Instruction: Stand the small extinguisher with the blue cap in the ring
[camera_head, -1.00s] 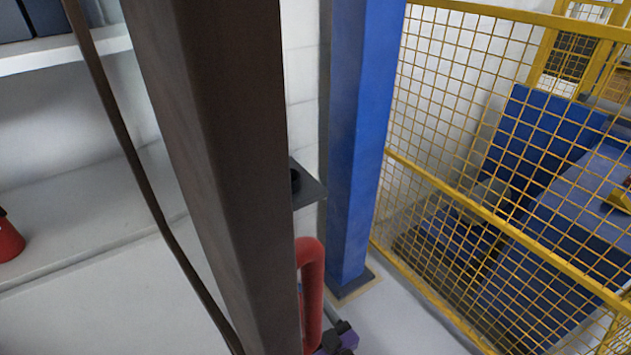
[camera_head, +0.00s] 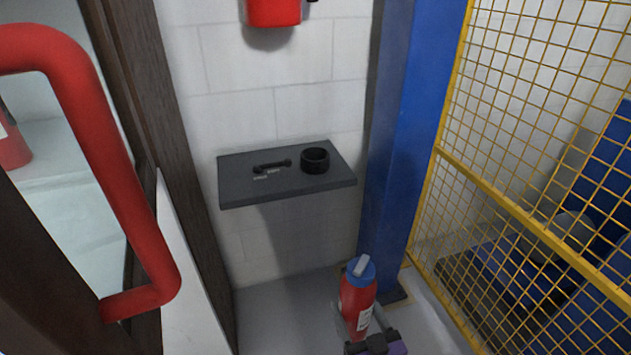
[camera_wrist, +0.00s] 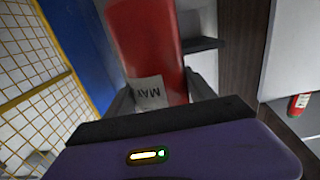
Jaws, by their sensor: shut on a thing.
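The small red extinguisher (camera_head: 358,300) with the blue cap is upright, low in the head view, with a white label on its side. My gripper (camera_head: 370,340) is shut on its lower body. The wrist view also shows the extinguisher (camera_wrist: 150,50) between the two fingers. The black ring (camera_head: 315,160) stands on the right part of a dark grey wall shelf (camera_head: 235,190). The ring looks empty. The extinguisher is in front of the shelf, to the right of it in the picture and apart from it.
A small black handle-like part (camera_head: 272,166) lies on the shelf left of the ring. A blue column (camera_head: 395,140) and yellow mesh fence (camera_head: 530,130) stand at the right. A dark frame with a red handle (camera_head: 110,150) is close at the left. A red box (camera_head: 272,12) hangs above.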

